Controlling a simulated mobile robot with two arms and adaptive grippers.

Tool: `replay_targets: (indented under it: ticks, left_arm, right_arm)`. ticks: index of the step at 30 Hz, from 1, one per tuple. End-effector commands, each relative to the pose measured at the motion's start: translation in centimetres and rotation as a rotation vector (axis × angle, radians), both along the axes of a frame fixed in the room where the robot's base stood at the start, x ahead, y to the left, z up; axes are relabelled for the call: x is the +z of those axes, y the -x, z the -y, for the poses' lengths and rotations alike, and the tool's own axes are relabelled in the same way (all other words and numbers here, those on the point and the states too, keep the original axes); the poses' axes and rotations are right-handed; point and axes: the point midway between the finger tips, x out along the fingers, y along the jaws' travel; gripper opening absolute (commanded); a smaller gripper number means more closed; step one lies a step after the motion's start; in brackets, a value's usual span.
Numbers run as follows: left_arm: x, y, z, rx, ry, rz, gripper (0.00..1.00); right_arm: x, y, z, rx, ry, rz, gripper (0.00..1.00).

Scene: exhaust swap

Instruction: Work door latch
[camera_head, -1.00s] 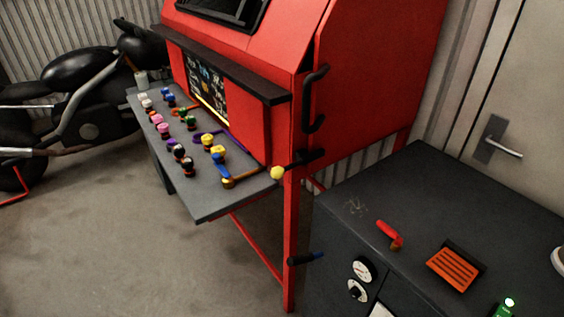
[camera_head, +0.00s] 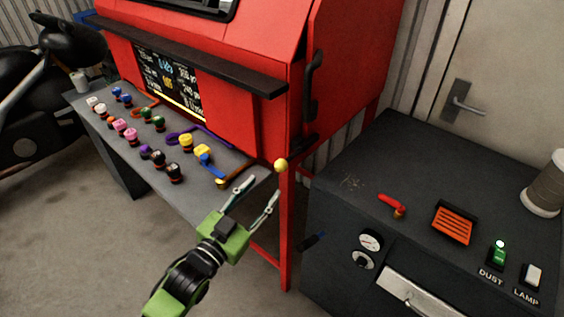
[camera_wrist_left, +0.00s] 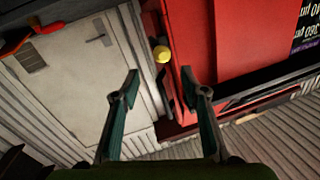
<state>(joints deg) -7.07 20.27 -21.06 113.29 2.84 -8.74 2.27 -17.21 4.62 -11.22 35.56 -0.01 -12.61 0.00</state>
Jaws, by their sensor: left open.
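The red cabinet (camera_head: 235,110) has a latch lever at its front right corner, ending in a yellow ball knob (camera_head: 281,165). A dark handle (camera_head: 313,85) stands upright on the cabinet above it. My left gripper (camera_head: 257,189) is open and empty, in front of the corner and just below and left of the knob in the head view. In the left wrist view, the knob (camera_wrist_left: 162,54) shows between the two open fingertips (camera_wrist_left: 159,75), apparently a little beyond them. Most of the lever behind the knob is hard to make out. My right gripper is not in view.
A grey shelf (camera_head: 118,165) with several coloured knobs juts from the cabinet's left front. A dark bench (camera_head: 345,215) with a red handle (camera_head: 390,203), gauges and switches stands close on the right. A grey door with a lever (camera_head: 465,103) is behind.

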Motion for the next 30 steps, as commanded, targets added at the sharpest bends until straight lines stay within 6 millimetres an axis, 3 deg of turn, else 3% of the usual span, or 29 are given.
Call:
replay_targets:
  ticks: [6,15,21,30]
  left_arm:
    - [0.4,-4.3,1.9,0.002,0.000,0.002,0.41]
    - [0.2,-8.7,3.9,0.002,-0.002,0.000,0.41]
    - [0.0,-10.0,4.6,0.001,-0.002,0.000,0.41]
    - [0.0,-10.2,4.7,0.001,-0.002,0.000,0.41]
  right_arm:
    - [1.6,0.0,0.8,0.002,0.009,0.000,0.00]
    - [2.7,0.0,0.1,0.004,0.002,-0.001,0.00]
    - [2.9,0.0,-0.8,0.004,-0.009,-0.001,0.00]
    - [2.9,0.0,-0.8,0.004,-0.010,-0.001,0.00]
